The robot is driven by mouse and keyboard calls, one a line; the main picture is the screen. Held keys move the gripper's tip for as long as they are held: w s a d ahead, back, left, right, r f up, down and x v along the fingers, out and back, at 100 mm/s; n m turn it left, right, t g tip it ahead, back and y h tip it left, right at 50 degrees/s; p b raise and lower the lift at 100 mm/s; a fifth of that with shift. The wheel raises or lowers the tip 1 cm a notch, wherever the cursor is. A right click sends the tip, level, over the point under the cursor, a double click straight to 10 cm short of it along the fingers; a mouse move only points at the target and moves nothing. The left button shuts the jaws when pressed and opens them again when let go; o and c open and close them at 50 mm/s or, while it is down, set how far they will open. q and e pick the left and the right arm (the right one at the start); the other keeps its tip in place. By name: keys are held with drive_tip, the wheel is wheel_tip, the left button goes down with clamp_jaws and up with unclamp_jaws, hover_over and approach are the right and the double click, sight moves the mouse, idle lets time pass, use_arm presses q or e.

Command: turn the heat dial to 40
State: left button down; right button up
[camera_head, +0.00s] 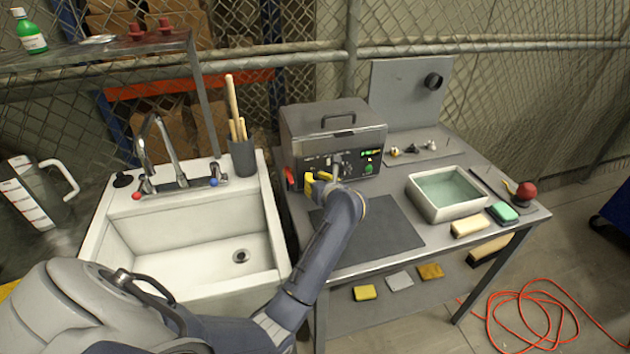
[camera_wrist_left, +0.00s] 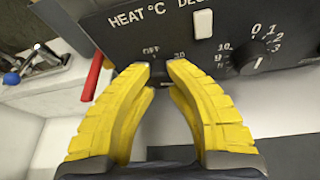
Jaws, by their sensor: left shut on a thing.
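The grey tank unit (camera_head: 315,125) stands on the metal table with its control panel facing me. The panel shows in the left wrist view (camera_wrist_left: 100,28), with the HEAT °C label (camera_wrist_left: 136,18) above OFF and 30 markings. My left gripper (camera_wrist_left: 158,72) has its yellow fingertips at the panel below that label and is shut on the heat dial. The fingers hide the dial, so its pointer cannot be read. In the head view the left gripper (camera_head: 318,179) is at the unit's lower left front. My right gripper is not in view.
A second dial (camera_wrist_left: 257,61) and a white switch (camera_wrist_left: 203,24) are right of the heat label. A red lever (camera_head: 289,178) is at the unit's left side. A sink (camera_head: 190,245) stands left, a water tray (camera_head: 447,212) right. The dark mat (camera_head: 385,235) is clear.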

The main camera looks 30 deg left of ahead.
use_arm(q)
drive_tip(key=shift+d+f+m+g+y, duration=0.1)
drive_tip(key=shift+f+m+g+y, duration=0.1)
drive_tip(key=shift+m+g+y, duration=0.35)
drive_tip(key=shift+m, duration=0.25)
drive_tip(key=c, duration=1.1)
unclamp_jaws()
drive_tip(key=shift+r, duration=0.1)
drive_tip(key=shift+o, duration=0.2)
drive_tip(key=shift+v, duration=3.7)
drive_tip(key=shift+s, duration=0.1)
